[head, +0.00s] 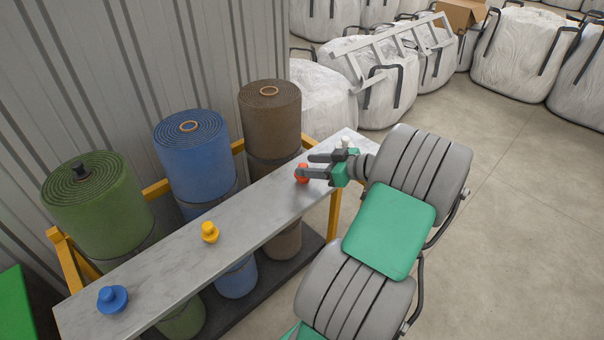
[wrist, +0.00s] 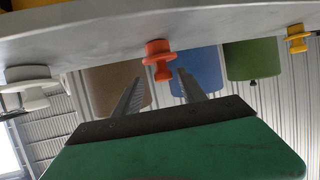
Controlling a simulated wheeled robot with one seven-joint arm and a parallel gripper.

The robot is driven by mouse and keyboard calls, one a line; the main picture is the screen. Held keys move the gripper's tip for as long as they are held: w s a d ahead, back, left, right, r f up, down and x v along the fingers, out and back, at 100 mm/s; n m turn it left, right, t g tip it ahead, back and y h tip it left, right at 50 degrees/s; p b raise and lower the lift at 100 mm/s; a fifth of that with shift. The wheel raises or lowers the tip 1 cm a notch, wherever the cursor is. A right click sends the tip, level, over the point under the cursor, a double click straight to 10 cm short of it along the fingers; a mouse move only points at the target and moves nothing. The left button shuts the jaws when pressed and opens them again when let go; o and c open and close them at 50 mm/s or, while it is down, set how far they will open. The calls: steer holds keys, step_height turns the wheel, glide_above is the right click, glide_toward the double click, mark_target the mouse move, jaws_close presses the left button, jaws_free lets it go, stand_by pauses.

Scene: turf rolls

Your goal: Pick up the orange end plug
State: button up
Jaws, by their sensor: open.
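The orange end plug (head: 301,174) stands on the grey shelf near its right end. It also shows in the wrist view (wrist: 157,60), just beyond the fingertips and roughly centred between them, with that view turned upside down. My gripper (head: 309,165) reaches in from the right, low over the shelf, its two fingers apart and nothing held. In the head view one finger partly covers the plug. In the wrist view my gripper (wrist: 160,82) has a clear gap between the fingers. Whether a finger touches the plug I cannot tell.
On the shelf (head: 165,265) stand a yellow plug (head: 210,232), a blue plug (head: 112,299) and a white plug (head: 345,142) close by my gripper. Green (head: 95,205), blue (head: 195,155) and brown (head: 270,118) turf rolls stand behind it. White bulk bags (head: 525,55) fill the back right.

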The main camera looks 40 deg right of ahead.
steer(key=x, duration=0.5)
steer(key=shift+a, duration=0.3)
jaws_close()
